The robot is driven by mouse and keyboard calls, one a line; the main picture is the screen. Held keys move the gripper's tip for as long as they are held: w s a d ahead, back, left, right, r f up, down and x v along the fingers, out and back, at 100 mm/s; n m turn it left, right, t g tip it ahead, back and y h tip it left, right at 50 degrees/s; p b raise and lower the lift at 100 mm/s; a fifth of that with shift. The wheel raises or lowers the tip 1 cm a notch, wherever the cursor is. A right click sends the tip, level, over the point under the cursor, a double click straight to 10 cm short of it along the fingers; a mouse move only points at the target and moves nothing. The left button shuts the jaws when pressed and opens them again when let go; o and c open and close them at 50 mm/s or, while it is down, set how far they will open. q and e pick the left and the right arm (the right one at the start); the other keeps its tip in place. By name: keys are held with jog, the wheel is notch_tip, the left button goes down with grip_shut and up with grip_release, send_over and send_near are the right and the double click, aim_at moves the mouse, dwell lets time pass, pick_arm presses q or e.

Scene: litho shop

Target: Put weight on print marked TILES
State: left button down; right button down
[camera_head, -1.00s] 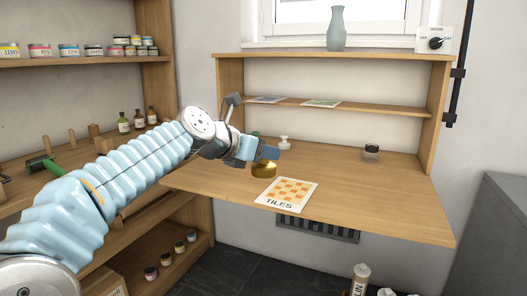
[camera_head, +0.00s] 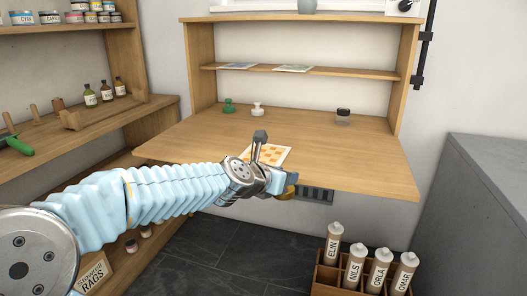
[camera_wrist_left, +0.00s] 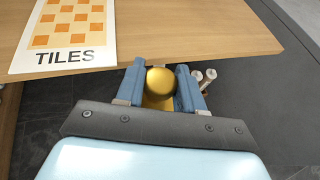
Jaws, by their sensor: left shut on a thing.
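The print marked TILES (camera_wrist_left: 66,33) lies flat at the front edge of the wooden desk, with an orange and white checker pattern. In the head view the print (camera_head: 272,153) is partly hidden by my left arm. My left gripper (camera_head: 283,187) is shut on a brass weight (camera_wrist_left: 161,82) with a round knob. In the wrist view the weight sits between the two blue fingers, beyond the desk's front edge and to the right of the print. The weight's lower part is mostly hidden. My right gripper is not in view.
The desk (camera_head: 355,165) has free room right of the print. A green stamp (camera_head: 229,106), a white stamp (camera_head: 257,109) and a dark-topped block (camera_head: 343,115) stand toward its back. A crate (camera_head: 326,275) of labelled bottles stands on the floor below right.

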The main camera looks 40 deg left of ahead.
pick_arm(q)
jog(key=w+d+f, duration=0.3)
jog(key=d+f, duration=0.3)
jog(key=f, duration=0.3)
jog(key=w+d+f, duration=0.4)
jog(key=d+f, duration=0.2)
jog(key=f, duration=0.4)
jog(key=shift+d+f, duration=0.2)
jog(key=shift+d, duration=0.05)
jog(key=shift+w, duration=0.1)
